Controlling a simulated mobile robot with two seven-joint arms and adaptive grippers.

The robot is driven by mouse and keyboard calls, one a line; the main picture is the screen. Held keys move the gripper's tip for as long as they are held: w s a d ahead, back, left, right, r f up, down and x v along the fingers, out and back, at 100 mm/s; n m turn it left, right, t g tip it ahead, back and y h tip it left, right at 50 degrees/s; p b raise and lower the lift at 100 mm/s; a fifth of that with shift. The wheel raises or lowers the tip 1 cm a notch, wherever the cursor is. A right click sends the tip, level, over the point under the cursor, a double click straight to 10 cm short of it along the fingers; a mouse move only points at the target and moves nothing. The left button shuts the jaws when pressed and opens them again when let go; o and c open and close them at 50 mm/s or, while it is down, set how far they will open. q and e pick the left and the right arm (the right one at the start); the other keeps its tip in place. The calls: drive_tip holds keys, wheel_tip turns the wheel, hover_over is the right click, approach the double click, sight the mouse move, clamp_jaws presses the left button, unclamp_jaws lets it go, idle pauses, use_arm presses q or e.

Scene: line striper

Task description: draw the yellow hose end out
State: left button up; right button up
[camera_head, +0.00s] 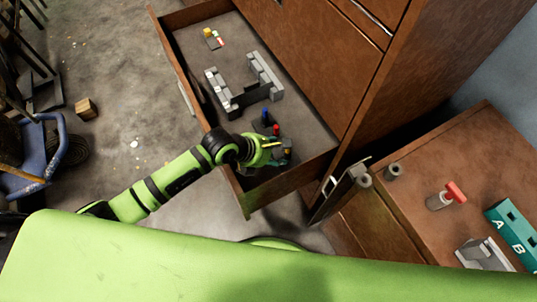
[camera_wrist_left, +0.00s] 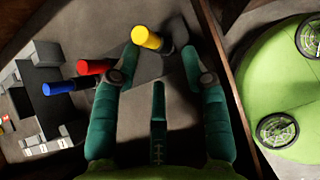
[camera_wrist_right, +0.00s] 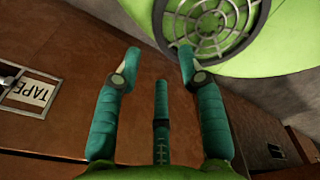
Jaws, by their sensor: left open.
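The yellow hose end (camera_wrist_left: 146,38) shows in the left wrist view as a short capped cylinder with a dark body. My left gripper (camera_wrist_left: 162,52) is open, its fingertips around the yellow end's side of the drawer; the cap appears near the left fingertip, and I cannot tell whether they touch. A red end (camera_wrist_left: 95,67) and a blue end (camera_wrist_left: 58,88) stand beside it; in the head view the blue one (camera_head: 265,116) and the red one (camera_head: 276,129) show just past my left gripper (camera_head: 275,150). My right gripper (camera_wrist_right: 157,62) is open and empty near brown cabinet fronts.
The open drawer (camera_head: 318,150) also holds a grey and black block fixture (camera_head: 250,92) and a small yellow-topped item (camera_head: 210,36). At right, a brown cabinet top (camera_head: 430,160) carries a red-handled part (camera_head: 452,193) and a teal lettered box (camera_head: 512,232).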

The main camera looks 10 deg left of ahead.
sight(285, 154)
use_arm(q)
drive_tip(key=b+x, duration=0.1)
drive_tip(key=x, duration=0.1)
drive_tip(key=shift+d+f, duration=0.1)
drive_tip(key=shift+f, duration=0.2)
drive_tip(key=shift+w+d+f, duration=0.1)
drive_tip(key=shift+d, duration=0.05)
drive_tip(key=shift+w+d+f+b, duration=0.3)
drive_tip(key=shift+d+f+b, duration=0.1)
drive_tip(key=shift+b, duration=0.3)
use_arm(e)
drive_tip(key=shift+t, duration=0.6)
drive_tip(key=shift+w+d+f, duration=0.1)
drive_tip(key=shift+w+f, duration=0.3)
drive_tip(key=shift+w, duration=0.4)
drive_tip(key=shift+w+a+f, duration=0.1)
drive_tip(key=shift+w+f, duration=0.25)
drive_tip(key=shift+w, duration=0.4)
drive_tip(key=shift+w+d+f, duration=0.1)
drive_tip(key=shift+w+f, duration=0.3)
drive_tip(key=shift+w, duration=0.4)
use_arm(q)
drive_tip(key=c, duration=0.9)
clamp_jaws()
drive_tip(key=shift+r+p, duration=0.2)
drive_tip(key=shift+p, duration=0.15)
use_arm(e)
drive_tip(key=shift+w+a+r, duration=0.25)
drive_tip(key=shift+a+r, duration=0.05)
drive_tip(key=shift+a, duration=0.3)
